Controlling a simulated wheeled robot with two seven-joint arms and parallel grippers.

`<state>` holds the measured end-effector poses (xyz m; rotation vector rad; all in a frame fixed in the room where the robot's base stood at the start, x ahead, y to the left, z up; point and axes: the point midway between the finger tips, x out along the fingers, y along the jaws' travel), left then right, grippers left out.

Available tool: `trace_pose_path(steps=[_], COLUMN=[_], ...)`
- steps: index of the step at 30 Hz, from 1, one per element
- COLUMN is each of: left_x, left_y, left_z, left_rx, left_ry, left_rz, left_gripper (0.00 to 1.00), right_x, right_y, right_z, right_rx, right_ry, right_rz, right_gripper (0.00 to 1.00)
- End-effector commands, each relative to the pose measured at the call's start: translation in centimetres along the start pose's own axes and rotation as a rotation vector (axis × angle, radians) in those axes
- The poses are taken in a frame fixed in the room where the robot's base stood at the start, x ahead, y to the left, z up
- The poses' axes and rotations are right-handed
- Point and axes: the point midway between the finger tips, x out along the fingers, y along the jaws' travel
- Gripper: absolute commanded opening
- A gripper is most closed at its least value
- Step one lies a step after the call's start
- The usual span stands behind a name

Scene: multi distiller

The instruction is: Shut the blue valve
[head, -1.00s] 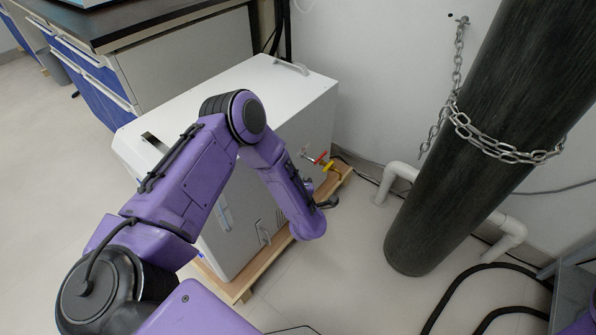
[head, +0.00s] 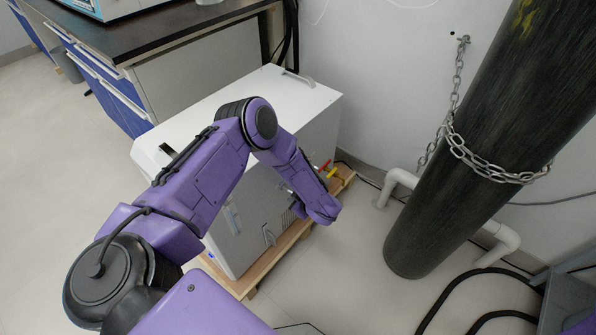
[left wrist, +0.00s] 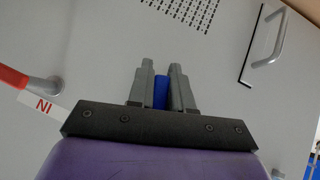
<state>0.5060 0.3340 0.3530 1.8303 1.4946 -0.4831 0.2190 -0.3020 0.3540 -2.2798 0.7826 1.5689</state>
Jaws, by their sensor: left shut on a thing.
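The blue valve (left wrist: 161,92) shows in the left wrist view as a small blue piece between the two grey fingers of my left gripper (left wrist: 161,84). The fingers are shut on it, one on each side, and hide most of it. The valve is on the front of the white distiller cabinet (head: 285,95). In the head view my left forearm and wrist hide the blue valve and most of the gripper. My right gripper is in neither view.
A red handle (left wrist: 12,77) sits near a white label at the left in the wrist view. A yellow handle (head: 332,172) shows in the head view. A chained dark gas cylinder (head: 470,150) and white pipes (head: 400,178) stand right of the cabinet. Open floor lies between.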

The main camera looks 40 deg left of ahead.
Motion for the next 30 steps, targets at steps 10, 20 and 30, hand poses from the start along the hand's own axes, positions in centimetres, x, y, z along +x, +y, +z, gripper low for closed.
trace_pose_path(steps=[10, 20, 30], left_x=[-0.1, -0.2, -0.2], left_y=[-1.2, -1.6, -1.7], left_z=[0.0, -0.1, -0.1], left_rx=[0.153, 0.211, 0.215], left_ry=[0.0, 0.001, 0.002], left_rz=[-0.154, -0.21, -0.216], left_gripper=[0.0, 0.0, 0.0], right_x=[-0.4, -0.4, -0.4], right_y=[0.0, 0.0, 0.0], right_z=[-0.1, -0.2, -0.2], right_rx=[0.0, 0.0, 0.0], right_ry=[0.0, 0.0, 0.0], right_rz=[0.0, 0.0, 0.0], right_gripper=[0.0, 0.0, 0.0])
